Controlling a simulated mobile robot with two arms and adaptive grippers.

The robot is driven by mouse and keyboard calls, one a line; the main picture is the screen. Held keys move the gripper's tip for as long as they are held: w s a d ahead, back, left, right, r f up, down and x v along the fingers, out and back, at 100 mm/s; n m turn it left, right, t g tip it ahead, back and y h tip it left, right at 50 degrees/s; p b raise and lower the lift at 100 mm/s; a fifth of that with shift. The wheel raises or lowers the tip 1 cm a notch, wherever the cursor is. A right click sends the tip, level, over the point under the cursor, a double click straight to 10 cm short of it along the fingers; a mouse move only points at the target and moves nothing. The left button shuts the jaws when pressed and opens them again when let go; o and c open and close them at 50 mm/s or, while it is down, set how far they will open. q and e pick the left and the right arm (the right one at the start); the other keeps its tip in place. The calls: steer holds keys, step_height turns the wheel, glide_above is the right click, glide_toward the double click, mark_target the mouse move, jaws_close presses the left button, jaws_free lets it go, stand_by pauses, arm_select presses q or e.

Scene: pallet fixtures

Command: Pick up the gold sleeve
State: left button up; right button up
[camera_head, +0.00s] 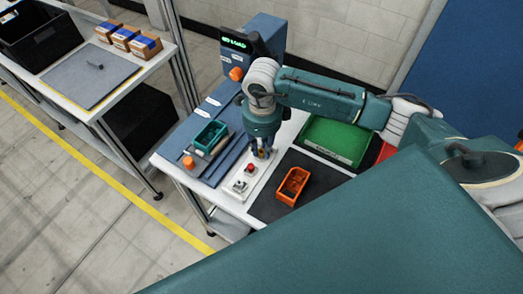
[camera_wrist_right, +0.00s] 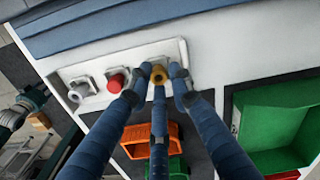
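The gold sleeve (camera_wrist_right: 177,71) is at the right end of a white fixture plate, partly hidden by my fingers. In the head view it is a small gold spot (camera_head: 263,153) at the fingertips. My right gripper (camera_wrist_right: 161,74) points down over this end of the plate, with its blue fingers spread around the sleeve's spot. I cannot tell whether any finger touches the sleeve. The right gripper also shows from outside in the head view (camera_head: 260,149). My left gripper is not in view.
The white plate (camera_head: 232,193) also holds a red part (camera_head: 250,168) and a silver-grey part (camera_head: 239,185) beside the gold sleeve. An orange bin (camera_head: 293,186) stands on a dark mat close by. A green tray (camera_head: 335,139) lies behind it; a teal bin (camera_head: 210,135) stands left.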

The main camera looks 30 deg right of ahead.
steer(key=shift+c, duration=0.9)
jaws_close()
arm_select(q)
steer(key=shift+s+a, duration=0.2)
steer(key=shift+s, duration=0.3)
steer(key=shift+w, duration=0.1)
